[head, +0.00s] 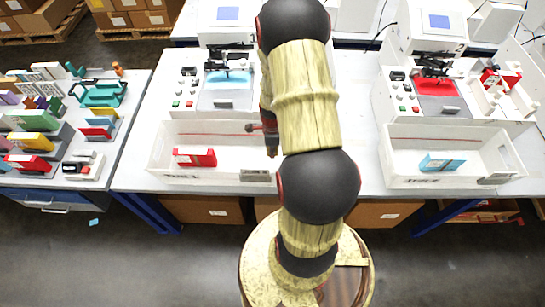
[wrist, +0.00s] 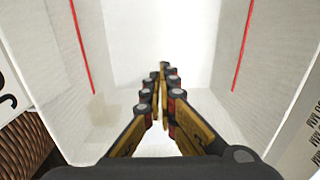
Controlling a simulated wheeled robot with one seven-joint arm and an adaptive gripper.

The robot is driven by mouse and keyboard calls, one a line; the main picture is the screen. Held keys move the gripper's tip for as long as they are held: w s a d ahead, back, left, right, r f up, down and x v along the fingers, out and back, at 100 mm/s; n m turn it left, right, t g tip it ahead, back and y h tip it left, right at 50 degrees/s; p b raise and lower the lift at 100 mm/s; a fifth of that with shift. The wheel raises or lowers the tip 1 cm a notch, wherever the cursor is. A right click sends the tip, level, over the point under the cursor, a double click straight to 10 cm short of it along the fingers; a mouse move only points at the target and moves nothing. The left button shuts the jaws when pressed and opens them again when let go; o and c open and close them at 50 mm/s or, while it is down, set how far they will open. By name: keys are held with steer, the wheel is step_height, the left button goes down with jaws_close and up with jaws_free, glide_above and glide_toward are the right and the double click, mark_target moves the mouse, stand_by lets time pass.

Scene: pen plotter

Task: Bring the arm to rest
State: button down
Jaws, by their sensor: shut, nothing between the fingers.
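My arm (head: 306,110) rises from the base at the bottom centre of the head view and reaches over the middle table. My gripper (head: 271,150) shows only in part beside the arm, at the right part of the left white tray (head: 215,132). In the wrist view my gripper (wrist: 163,72) has its fingers together with nothing between them. It points down into white walls with red lines. Part of the left tray is hidden behind my arm.
A red block (head: 194,158) lies in the left tray and a blue block (head: 442,162) in the right tray (head: 400,160). Plotter machines (head: 228,88) (head: 437,95) stand behind both. A table with coloured parts (head: 60,125) is at the left.

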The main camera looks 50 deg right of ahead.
step_height(320, 180, up, 8)
steer(key=shift+f+p, duration=0.25)
steer(key=shift+p, duration=0.15)
steer(key=shift+d, duration=0.1)
steer(key=s+a+r+n+t+b, duration=0.2)
steer(key=a+r+n+b, duration=0.2)
steer(key=a+r+n, duration=0.8)
steer(key=s+a+r+n+t+b, duration=0.2)
steer(key=a+r+n+t+b, duration=0.1)
steer(key=a+r+n, duration=1)
steer(key=a+n+b, duration=0.1)
steer(key=a+n, duration=0.2)
steer(key=a, duration=0.1)
steer(key=shift+s+t, duration=0.3)
steer(key=shift+s, duration=0.1)
